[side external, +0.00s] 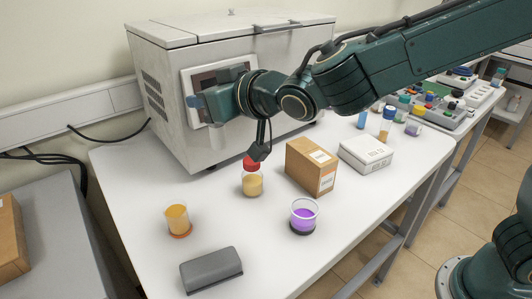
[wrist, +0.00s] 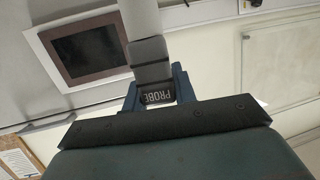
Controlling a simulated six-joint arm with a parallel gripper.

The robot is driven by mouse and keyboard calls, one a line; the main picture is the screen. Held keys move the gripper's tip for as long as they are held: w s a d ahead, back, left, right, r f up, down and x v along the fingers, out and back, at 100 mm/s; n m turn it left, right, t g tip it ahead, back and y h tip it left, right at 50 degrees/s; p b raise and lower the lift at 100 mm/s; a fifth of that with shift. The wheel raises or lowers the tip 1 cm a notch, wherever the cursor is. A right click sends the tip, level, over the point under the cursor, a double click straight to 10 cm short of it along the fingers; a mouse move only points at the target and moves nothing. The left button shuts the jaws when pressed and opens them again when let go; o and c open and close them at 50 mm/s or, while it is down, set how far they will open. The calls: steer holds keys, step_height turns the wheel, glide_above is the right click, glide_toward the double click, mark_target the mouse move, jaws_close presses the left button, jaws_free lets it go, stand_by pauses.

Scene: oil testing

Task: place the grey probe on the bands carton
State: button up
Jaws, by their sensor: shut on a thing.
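My gripper (side external: 199,103) is in the air in front of the white cabinet, left of and above the cartons. In the wrist view its blue fingers (wrist: 156,90) are shut on the grey probe (wrist: 151,68), whose dark end reads PROBE. The probe's light shaft runs out of the top of that view. In the side view the probe is hard to make out against the cabinet. A brown carton (side external: 307,168) stands on the white table, right of the red-capped jar; I cannot read its label, so I cannot confirm it is the bands carton. Its top looks bare.
A white box (side external: 366,154) lies right of the brown carton. A red-capped jar (side external: 253,182), a purple cup (side external: 303,216), an orange cup (side external: 178,220) and a grey case (side external: 211,270) stand on the table (side external: 130,185). The white cabinet (side external: 180,55) fills the back.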

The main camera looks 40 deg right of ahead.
steer(key=s+d+r+m+h, duration=0.1)
steer(key=d+r+m+h, duration=0.3)
steer(key=d, duration=0.9)
steer(key=s+d+r+m+h, duration=0.1)
steer(key=d+r+m+h, duration=0.4)
steer(key=d, duration=0.7)
step_height(320, 180, down, 15)
steer(key=n+g, duration=0.1)
steer(key=n, duration=0.1)
steer(key=shift+f+y, duration=0.4)
steer(key=shift+f, duration=1.45)
steer(key=shift+f, duration=0.15)
steer(key=o, duration=1)
steer(key=shift+o, duration=0.2)
